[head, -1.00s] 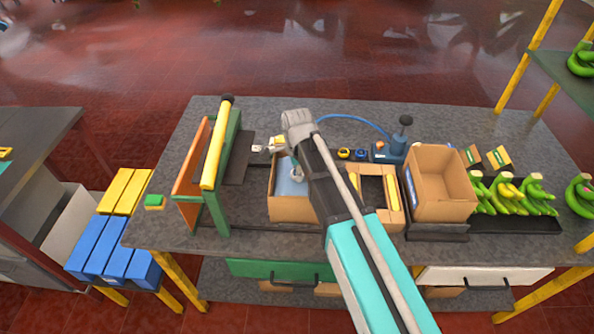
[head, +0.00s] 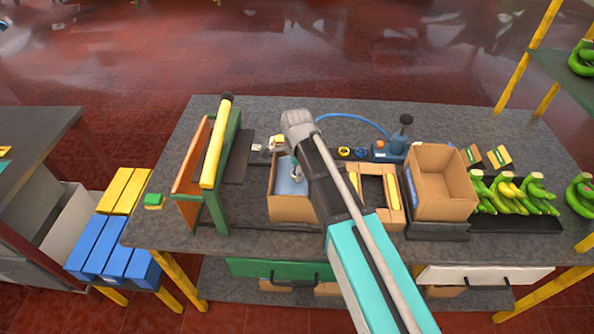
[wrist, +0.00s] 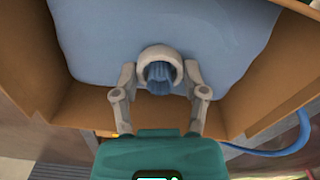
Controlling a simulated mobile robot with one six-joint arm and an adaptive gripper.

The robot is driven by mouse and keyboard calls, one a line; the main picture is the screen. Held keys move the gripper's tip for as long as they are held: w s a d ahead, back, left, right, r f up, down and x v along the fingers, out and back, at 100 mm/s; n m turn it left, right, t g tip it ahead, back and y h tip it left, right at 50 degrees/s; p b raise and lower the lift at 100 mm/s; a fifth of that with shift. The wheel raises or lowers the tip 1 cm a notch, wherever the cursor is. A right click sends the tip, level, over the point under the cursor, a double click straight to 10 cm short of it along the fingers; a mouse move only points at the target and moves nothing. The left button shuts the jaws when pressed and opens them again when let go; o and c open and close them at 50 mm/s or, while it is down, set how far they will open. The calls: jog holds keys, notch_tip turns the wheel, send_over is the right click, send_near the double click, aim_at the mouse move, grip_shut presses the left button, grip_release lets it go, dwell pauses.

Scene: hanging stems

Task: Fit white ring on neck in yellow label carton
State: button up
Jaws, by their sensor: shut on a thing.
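An open brown carton (head: 290,208) with a blue liner (head: 291,186) stands on the grey bench, left of my arm in the head view. The liner also fills the carton in the wrist view (wrist: 100,40). My gripper (wrist: 160,74) is shut on the white ring (wrist: 158,51), with a finger on each side of it. The gathered blue neck (wrist: 160,76) shows within the ring's opening. How far down the neck the ring sits cannot be told. The ring appears small beside my arm in the head view (head: 296,173). I cannot make out a yellow label on this carton's visible face.
A larger empty carton (head: 440,190) stands to the right, with bananas (head: 510,192) beyond it. A green and orange frame with a yellow bar (head: 216,145) stands at the left. A blue hose (head: 355,118) runs to a blue device (head: 399,143) behind.

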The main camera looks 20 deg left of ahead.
jog(key=shift+f+b, duration=0.35)
jog(key=shift+f, duration=0.05)
dwell(0.5)
jog(key=o, duration=0.9)
jog(key=shift+c, duration=0.2)
jog(key=shift+o, duration=0.2)
jog(key=shift+r+p, duration=1.55)
jog(key=shift+r, duration=0.05)
dwell(0.4)
notch_tip(320, 180, up, 8)
jog(key=p, duration=0.8)
jog(key=shift+r, duration=0.2)
dwell(0.9)
